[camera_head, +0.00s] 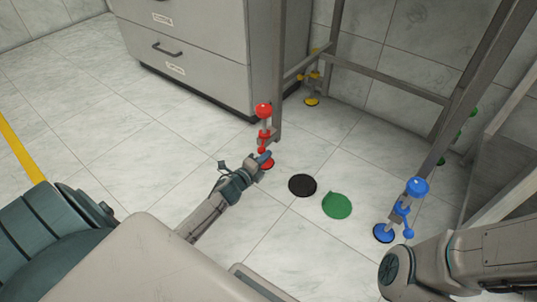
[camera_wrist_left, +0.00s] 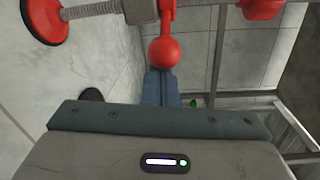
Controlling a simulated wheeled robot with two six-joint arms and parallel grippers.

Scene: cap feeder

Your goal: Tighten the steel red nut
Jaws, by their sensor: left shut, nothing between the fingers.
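The red nut (camera_head: 264,135) sits on a grey threaded rod at the foot of a metal frame leg. A red ball (camera_head: 264,110) is above it and a red foot disc (camera_head: 267,164) is on the floor below. In the left wrist view the nut's handle ends in a red ball knob (camera_wrist_left: 165,52), and the threaded rod (camera_wrist_left: 92,10) runs sideways to the red foot disc (camera_wrist_left: 45,18). My left gripper (camera_head: 265,157) is shut and empty beside the nut's handle; its blue fingers (camera_wrist_left: 161,88) show just behind the knob. Contact cannot be told. My right gripper is out of view.
The metal frame leg (camera_head: 278,70) stands beside the nut, with a grey drawer cabinet (camera_head: 200,50) behind. A blue foot assembly (camera_head: 402,210) is at right and a yellow one (camera_head: 312,88) at the back. Black (camera_head: 302,185) and green (camera_head: 337,205) discs lie on the floor.

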